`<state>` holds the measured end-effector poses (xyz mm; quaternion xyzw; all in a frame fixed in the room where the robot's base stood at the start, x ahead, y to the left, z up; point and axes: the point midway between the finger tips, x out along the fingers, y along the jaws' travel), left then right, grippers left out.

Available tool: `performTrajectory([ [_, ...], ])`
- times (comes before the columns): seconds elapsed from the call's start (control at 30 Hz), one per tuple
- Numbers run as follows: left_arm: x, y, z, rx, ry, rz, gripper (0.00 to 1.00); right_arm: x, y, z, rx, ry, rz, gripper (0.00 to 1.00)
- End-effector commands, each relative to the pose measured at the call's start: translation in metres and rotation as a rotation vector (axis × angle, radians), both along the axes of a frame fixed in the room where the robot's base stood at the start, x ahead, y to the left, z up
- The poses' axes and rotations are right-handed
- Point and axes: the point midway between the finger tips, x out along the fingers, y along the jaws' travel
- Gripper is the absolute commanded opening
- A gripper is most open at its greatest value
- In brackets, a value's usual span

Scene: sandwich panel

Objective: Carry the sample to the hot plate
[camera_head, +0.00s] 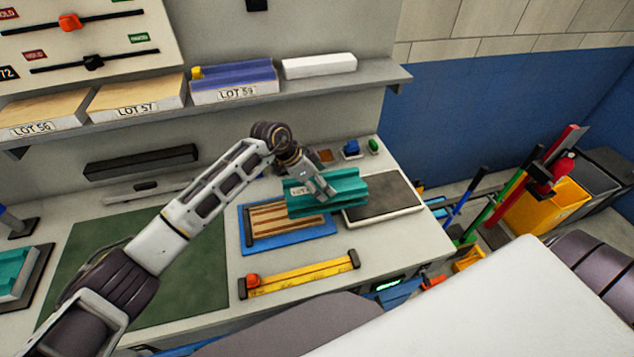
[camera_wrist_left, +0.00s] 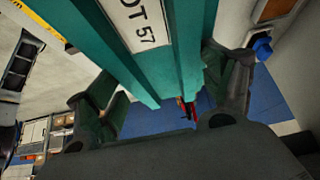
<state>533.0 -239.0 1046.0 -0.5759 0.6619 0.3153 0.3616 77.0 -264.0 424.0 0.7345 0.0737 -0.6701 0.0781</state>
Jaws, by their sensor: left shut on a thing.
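The sample is a teal ridged panel (camera_head: 345,190) with a white label. It hangs over the bench, across the gap between a blue slatted wooden rack (camera_head: 262,240) and a dark flat plate with a pale rim (camera_head: 385,203), which looks like the hot plate. My left gripper (camera_head: 322,190) is shut on the panel from above. In the left wrist view the panel (camera_wrist_left: 180,50) shows its "LOT 57" label between the fingers of my left gripper (camera_wrist_left: 165,92). I cannot tell the panel's exact height above the plate. My right gripper is out of view.
A yellow level-like bar (camera_head: 305,277) lies in front of the rack. A green mat (camera_head: 160,275) covers the bench to the left. Small blue and green items (camera_head: 351,148) sit behind the plate. A shelf with lot-marked trays (camera_head: 135,100) overhangs the back.

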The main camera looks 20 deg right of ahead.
Motion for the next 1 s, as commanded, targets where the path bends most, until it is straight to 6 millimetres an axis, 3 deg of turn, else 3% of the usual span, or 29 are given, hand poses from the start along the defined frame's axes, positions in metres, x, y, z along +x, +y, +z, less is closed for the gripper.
performTrajectory([
  [1.0,-0.001,-0.044,0.001,-0.002,-0.002,-0.001,0.60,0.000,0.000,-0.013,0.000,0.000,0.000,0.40],
])
